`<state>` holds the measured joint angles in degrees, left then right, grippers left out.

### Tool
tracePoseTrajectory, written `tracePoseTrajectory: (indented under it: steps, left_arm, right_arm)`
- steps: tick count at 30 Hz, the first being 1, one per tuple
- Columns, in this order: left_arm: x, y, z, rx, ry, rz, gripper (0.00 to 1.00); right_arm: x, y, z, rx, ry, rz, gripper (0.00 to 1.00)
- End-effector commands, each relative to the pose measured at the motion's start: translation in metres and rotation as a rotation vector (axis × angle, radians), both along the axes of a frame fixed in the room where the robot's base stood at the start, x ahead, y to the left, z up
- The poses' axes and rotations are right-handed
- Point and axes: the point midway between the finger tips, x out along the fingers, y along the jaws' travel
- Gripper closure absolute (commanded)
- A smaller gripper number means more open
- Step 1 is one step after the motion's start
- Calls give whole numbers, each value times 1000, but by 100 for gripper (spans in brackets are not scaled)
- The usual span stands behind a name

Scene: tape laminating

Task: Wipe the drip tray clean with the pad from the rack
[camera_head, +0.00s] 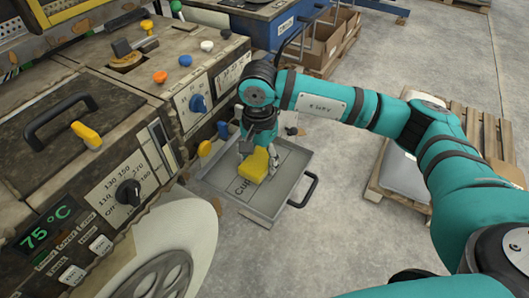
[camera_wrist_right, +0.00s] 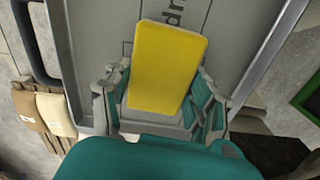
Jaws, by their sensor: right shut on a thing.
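The yellow pad (camera_head: 255,166) is held in my right gripper (camera_head: 258,152), over the drip tray in the head view. The pad also shows in the right wrist view (camera_wrist_right: 166,68), between the two fingers of my right gripper (camera_wrist_right: 160,108). The grey metal drip tray (camera_head: 262,205) lies low in front of the machine, with a dark handle at its right side and lettering on its floor. I cannot tell whether the pad touches the tray floor. The pad and gripper cover part of the tray. My left gripper is not in view.
The machine (camera_head: 130,140) with knobs, levers and a 75 °C display fills the left side. A white roll (camera_head: 165,245) is below it. A wooden pallet (camera_head: 400,205) stands right of the tray, and a blue cabinet (camera_head: 262,25) is behind. Concrete floor (camera_head: 340,220) lies between.

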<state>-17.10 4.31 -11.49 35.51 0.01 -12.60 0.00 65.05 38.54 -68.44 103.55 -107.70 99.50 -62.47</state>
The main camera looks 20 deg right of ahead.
Motion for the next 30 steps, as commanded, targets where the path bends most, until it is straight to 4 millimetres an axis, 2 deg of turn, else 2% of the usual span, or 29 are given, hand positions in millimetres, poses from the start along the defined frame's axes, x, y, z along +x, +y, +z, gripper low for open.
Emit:
tracePoseTrajectory:
  steps: [15,26,30]
  left_arm:
    - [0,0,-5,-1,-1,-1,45]
    - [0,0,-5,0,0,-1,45]
    - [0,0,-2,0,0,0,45]
  right_arm:
    - [-24,29,-2,0,9,7,95]
    - [-25,31,0,0,6,3,95]
    - [-24,30,7,0,4,2,95]
